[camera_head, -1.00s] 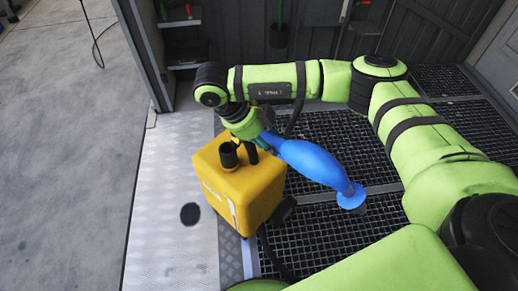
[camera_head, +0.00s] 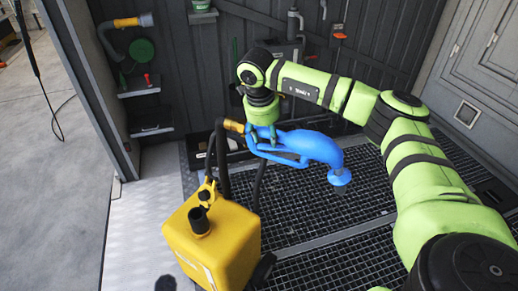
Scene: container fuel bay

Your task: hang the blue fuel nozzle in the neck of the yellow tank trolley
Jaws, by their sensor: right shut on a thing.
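The blue fuel nozzle (camera_head: 312,146) is held in the air above the grating. Its flanged spout end points down at the right, and its yellow hose coupling is at the left. My right gripper (camera_head: 263,127) is shut on the nozzle near the coupling end; its fingers are mostly hidden by the wrist. The yellow tank trolley (camera_head: 225,250) stands at the lower middle, cut off by the bottom edge. Its dark neck (camera_head: 200,221) sticks up from the top. The nozzle is apart from the neck, beyond it and to the right. My left gripper is not in view.
A black hose (camera_head: 223,165) hangs from the coupling behind the trolley. Shelves (camera_head: 150,119) and a dark panelled wall (camera_head: 225,75) close off the back. Dark floor grating (camera_head: 310,205) lies clear right of the trolley. Bare concrete (camera_head: 50,200) is at the left.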

